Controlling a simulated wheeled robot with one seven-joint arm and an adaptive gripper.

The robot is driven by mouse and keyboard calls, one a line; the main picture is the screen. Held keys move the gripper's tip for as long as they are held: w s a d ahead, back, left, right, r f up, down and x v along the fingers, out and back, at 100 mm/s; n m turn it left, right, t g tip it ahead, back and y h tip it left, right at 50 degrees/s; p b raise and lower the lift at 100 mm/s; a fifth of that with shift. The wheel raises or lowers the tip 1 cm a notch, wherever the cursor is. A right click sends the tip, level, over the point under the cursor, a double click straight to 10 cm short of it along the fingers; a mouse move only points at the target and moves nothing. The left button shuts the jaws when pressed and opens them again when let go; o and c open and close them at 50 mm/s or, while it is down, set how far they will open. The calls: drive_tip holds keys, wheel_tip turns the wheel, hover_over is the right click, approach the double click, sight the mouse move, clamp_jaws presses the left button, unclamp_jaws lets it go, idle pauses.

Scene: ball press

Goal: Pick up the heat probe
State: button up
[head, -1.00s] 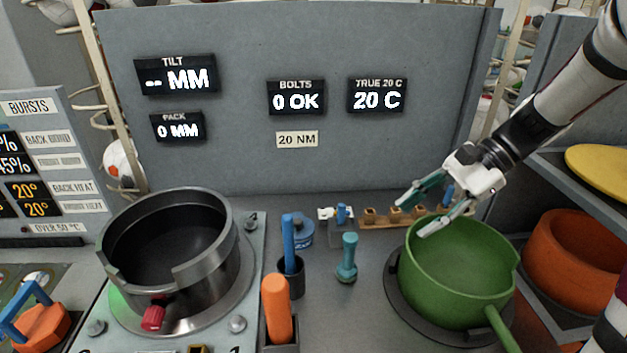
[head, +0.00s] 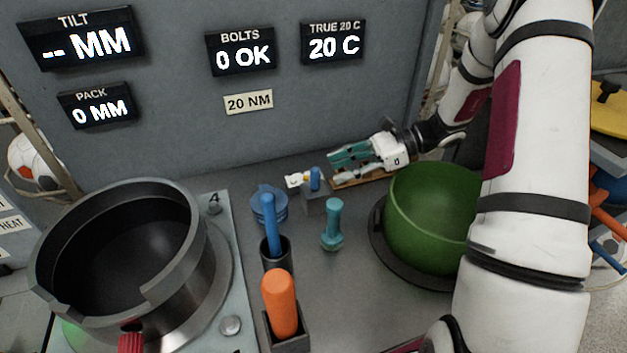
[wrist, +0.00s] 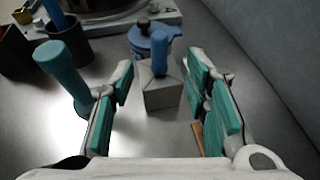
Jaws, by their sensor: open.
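My gripper (head: 338,167) is open and empty just right of the probe, pointing left. It also shows in the wrist view (wrist: 162,80), with teal pads either side of the block. I cannot tell whether any pad touches it.
A teal dumbbell-shaped tool (head: 333,225) stands close to my left finger in the wrist view. A blue lidded pot (head: 269,204) is behind the block. Blue (head: 268,215) and orange (head: 279,300) handles stand in holders. A green pot (head: 430,220) is at right.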

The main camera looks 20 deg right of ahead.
sight(315, 178)
drive_tip(key=shift+b+x, duration=0.45)
drive_tip(key=shift+x, duration=3.1)
clamp_jaws()
